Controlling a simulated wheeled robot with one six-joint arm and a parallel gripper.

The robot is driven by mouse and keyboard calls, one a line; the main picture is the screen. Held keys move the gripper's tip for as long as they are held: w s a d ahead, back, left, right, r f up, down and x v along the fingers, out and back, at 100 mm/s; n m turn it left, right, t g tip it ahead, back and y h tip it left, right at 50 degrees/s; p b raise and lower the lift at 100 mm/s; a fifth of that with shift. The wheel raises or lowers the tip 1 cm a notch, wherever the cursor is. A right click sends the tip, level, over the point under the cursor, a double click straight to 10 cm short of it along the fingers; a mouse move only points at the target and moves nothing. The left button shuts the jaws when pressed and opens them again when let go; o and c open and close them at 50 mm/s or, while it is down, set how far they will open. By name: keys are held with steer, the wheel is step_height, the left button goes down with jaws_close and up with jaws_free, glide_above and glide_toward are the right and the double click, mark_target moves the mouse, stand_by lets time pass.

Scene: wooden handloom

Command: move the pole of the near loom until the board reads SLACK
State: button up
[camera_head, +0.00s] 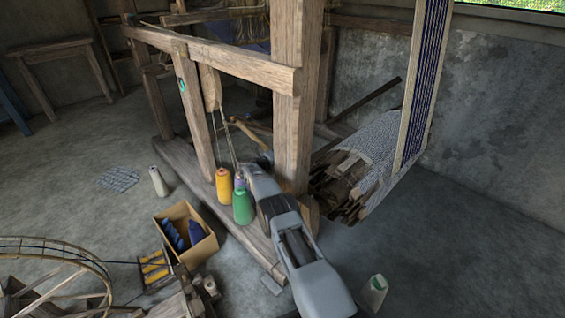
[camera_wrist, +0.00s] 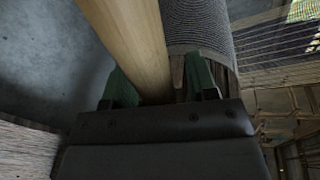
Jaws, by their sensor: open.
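The near loom (camera_head: 292,110) is a heavy wooden frame in the middle of the head view. A pale round wooden pole (camera_wrist: 135,40) runs down the wrist view between the two green fingers of my gripper (camera_wrist: 160,84). The fingers are apart, one on each side of the pole; I cannot tell whether either touches it. In the head view, a short pale stretch, apparently the pole (camera_head: 245,132), shows behind the loom's front post, near the end of my arm. My gripper's fingertips are hard to make out there. I see no readable board in either view.
Yellow (camera_head: 223,186) and green (camera_head: 243,206) thread cones stand close left of my arm. A cardboard box (camera_head: 205,250) with blue items sits on the floor. A spinning wheel (camera_head: 50,270) is at the lower left. The floor at the right is mostly clear.

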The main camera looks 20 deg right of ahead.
steer(key=shift+d, duration=0.1)
steer(key=shift+c, duration=0.2)
jaws_close()
steer(key=shift+f, duration=0.1)
